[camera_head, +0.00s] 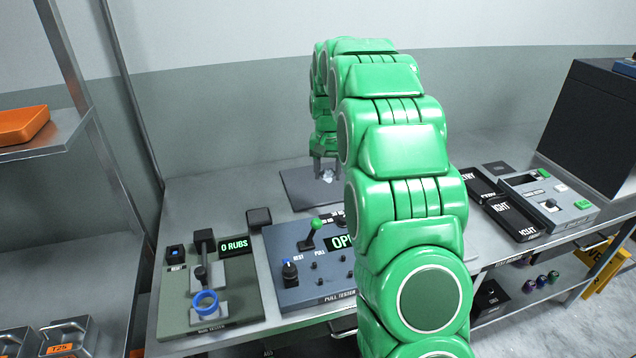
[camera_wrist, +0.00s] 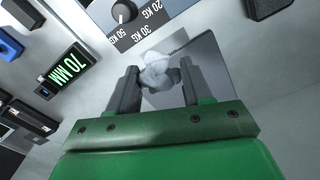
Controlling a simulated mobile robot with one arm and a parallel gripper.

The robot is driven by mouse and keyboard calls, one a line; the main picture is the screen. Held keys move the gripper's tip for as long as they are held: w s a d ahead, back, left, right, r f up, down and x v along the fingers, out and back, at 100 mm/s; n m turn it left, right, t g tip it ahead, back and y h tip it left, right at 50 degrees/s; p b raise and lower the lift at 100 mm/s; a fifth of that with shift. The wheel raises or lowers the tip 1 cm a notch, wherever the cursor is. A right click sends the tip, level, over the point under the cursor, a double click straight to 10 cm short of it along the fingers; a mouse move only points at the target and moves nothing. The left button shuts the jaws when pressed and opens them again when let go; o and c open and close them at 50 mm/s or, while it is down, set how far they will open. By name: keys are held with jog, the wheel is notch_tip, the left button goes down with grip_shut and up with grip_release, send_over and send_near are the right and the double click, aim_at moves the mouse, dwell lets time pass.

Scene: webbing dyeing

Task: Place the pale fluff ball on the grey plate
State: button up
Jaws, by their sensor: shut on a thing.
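The pale fluff ball (camera_wrist: 158,72) is a small whitish-grey clump between the fingers in the wrist view. It also shows under my gripper in the head view (camera_head: 327,175). My gripper (camera_wrist: 157,80) is shut on it. The grey plate (camera_head: 297,187) is a flat dark grey square on the bench, under and around the ball in the head view. In the wrist view the plate (camera_wrist: 212,62) lies behind the fingers. I cannot tell whether the ball touches the plate. My arm hides the plate's right side in the head view.
On the metal bench (camera_head: 185,205), a rub tester (camera_head: 215,290) stands front left and a pull tester (camera_head: 300,265) beside it. Black boxes (camera_head: 508,215) and a grey device (camera_head: 545,205) stand to the right. An orange tray (camera_head: 22,125) sits on the left shelf.

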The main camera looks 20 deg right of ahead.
jog(key=w+d+f, duration=0.1)
jog(key=w+f, duration=0.3)
jog(key=w, duration=0.4)
send_over(320, 187)
jog(key=s, duration=0.1)
notch_tip(320, 187, down, 5)
jog(key=shift+r, duration=0.15)
jog(key=shift+w+f, duration=0.15)
jog(key=shift+f, duration=0.15)
jog(key=shift+w+f, duration=0.25)
jog(key=shift+f, duration=1.55)
jog(key=shift+f, duration=0.15)
jog(key=o, duration=1)
